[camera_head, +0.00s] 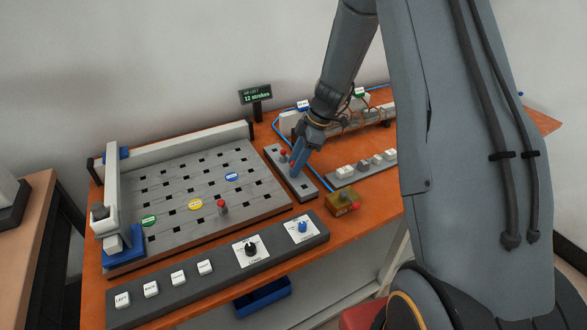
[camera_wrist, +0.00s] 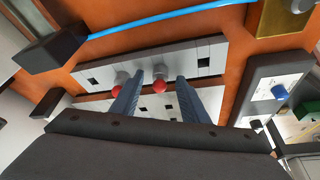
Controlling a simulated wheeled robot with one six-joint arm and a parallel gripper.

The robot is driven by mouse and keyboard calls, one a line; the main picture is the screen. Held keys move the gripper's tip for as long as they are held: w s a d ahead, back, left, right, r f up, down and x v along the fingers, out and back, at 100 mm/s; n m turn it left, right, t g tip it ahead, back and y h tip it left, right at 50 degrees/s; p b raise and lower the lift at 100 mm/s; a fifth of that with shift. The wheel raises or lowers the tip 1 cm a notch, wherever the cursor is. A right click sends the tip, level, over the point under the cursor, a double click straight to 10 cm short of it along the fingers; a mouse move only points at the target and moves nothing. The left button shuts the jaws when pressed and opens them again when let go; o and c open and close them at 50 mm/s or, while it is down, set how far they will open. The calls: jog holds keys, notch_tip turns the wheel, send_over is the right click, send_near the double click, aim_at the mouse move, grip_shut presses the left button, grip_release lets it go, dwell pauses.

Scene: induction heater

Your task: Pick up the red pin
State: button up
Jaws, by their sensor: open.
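In the wrist view, a red-topped pin (camera_wrist: 159,86) with a grey body stands in a light grey strip (camera_wrist: 209,52) and shows between the two blue fingers of my gripper (camera_wrist: 160,78). The gripper is open; I cannot tell whether a finger touches the pin. A second red-topped pin (camera_wrist: 131,88) is just left, partly covered by the left finger. In the head view, my gripper (camera_head: 297,164) is low over the strip (camera_head: 305,187), with one red top (camera_head: 283,152) showing beside it. Another red-topped pin (camera_head: 222,207) stands on the large slotted board (camera_head: 180,178).
A brass box (camera_head: 342,203) stands right of the strip. A row of white buttons (camera_head: 363,165) and a blue cable (camera_head: 309,168) lie close by. A control panel (camera_head: 215,270) with knobs runs along the front edge of the orange table.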

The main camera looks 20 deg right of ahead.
grip_shut()
jog(key=shift+r, duration=0.1)
